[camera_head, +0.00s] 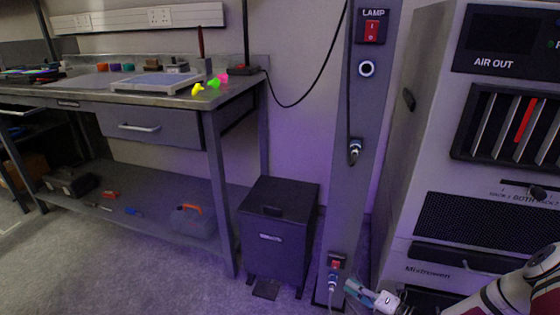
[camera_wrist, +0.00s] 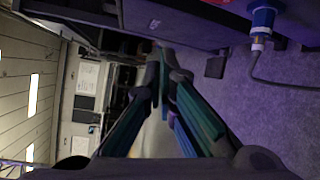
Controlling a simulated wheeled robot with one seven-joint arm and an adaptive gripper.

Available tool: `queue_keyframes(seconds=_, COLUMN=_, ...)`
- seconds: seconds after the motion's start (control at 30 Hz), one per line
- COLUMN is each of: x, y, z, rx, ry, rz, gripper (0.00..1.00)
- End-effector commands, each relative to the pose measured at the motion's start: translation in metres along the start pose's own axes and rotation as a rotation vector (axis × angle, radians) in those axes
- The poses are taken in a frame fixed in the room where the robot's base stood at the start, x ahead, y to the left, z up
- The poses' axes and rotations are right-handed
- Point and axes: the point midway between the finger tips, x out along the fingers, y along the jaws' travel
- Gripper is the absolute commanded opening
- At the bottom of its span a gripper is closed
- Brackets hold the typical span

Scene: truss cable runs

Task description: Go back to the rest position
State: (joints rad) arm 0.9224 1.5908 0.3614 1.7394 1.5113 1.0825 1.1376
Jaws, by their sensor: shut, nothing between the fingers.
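My gripper (camera_head: 353,288) is low at the bottom of the head view, just right of the foot of the grey post (camera_head: 354,195). Its teal fingers point left, and part of my red and white arm shows at the bottom right. In the wrist view my gripper (camera_wrist: 162,62) has its fingers brought together at the tips, with nothing held between them. A blue plug with a grey cable (camera_wrist: 262,22) shows at the upper right of the wrist view, apart from the fingers.
A grey machine (camera_head: 424,130) stands close on the right. A dark pedal bin (camera_head: 276,230) stands left of the post. The workbench (camera_head: 150,88) fills the left. A black cable (camera_head: 310,85) hangs between bench and post. Carpet is clear at the lower left.

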Motion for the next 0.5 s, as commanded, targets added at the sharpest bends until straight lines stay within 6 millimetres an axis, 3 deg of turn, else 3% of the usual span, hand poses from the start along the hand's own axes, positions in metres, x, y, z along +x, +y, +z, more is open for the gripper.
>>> queue_keyframes(seconds=0.03, x=0.001, y=0.021, z=0.006, rx=-0.086, ry=0.056, rz=0.011, gripper=0.0)
queue_keyframes(seconds=0.23, x=0.003, y=0.1, z=0.01, rx=-0.409, ry=0.27, rz=0.078, gripper=0.0)
queue_keyframes(seconds=0.5, x=-0.005, y=0.201, z=-0.006, rx=-0.821, ry=0.553, rz=0.192, gripper=0.0)
